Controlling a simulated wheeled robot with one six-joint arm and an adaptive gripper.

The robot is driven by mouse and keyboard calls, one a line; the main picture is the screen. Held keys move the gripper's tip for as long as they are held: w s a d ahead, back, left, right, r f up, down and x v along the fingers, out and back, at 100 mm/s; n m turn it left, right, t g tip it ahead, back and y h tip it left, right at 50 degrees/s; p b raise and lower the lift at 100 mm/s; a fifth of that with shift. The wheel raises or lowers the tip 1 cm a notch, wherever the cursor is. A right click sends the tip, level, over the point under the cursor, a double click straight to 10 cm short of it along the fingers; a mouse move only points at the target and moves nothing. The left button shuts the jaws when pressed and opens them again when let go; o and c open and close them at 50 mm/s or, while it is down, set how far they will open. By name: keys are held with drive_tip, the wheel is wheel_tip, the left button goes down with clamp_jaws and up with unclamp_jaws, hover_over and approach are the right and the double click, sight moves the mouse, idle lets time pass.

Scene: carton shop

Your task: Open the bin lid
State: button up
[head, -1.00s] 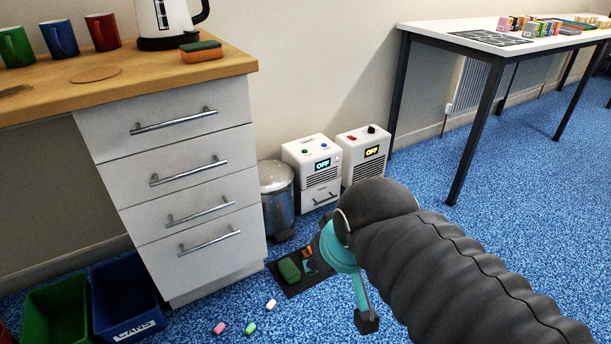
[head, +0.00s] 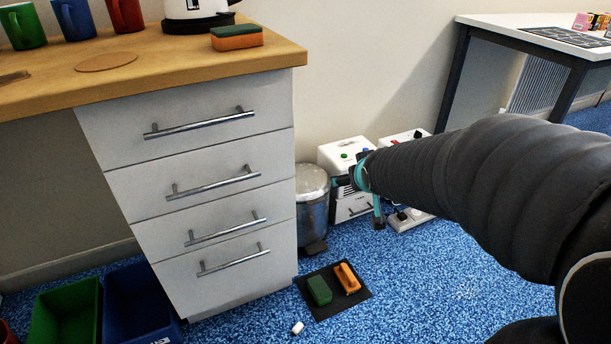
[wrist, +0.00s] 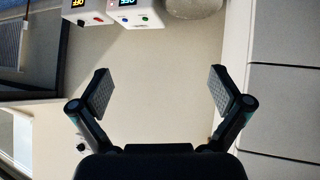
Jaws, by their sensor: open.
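The bin (head: 313,218) is a silver metal pedal bin on the blue floor, between the drawer unit and a white box. Its rounded lid (head: 311,180) is down, and a dark pedal (head: 315,247) sticks out at its base. In the wrist view part of the bin's rounded top (wrist: 193,8) shows at the upper edge. My gripper (wrist: 160,90) is open and empty, its two fingers wide apart with wall behind them. In the head view my gripper (head: 358,198) is right of the bin, in front of the white boxes, and partly hides them.
The drawer unit (head: 205,170) stands close on the bin's left. A white box (head: 342,155) stands on its right. A dark mat (head: 325,307) with a green and an orange item lies in front. A blue crate (head: 130,300) is at lower left.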

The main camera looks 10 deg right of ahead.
sight(316, 201)
drive_tip(key=w+d+f+n+t+y+b, duration=0.1)
drive_tip(key=w+f+n+t+y+b, duration=0.2)
drive_tip(key=w+f, duration=1.15)
wheel_tip(316, 201, down, 19)
drive_tip(key=w+a+t+y+b, duration=0.1)
drive_tip(key=t+y+b, duration=0.3)
drive_tip(key=b+x, duration=0.1)
drive_tip(key=x, duration=1.3)
drive_tip(key=shift+w+f, duration=0.15)
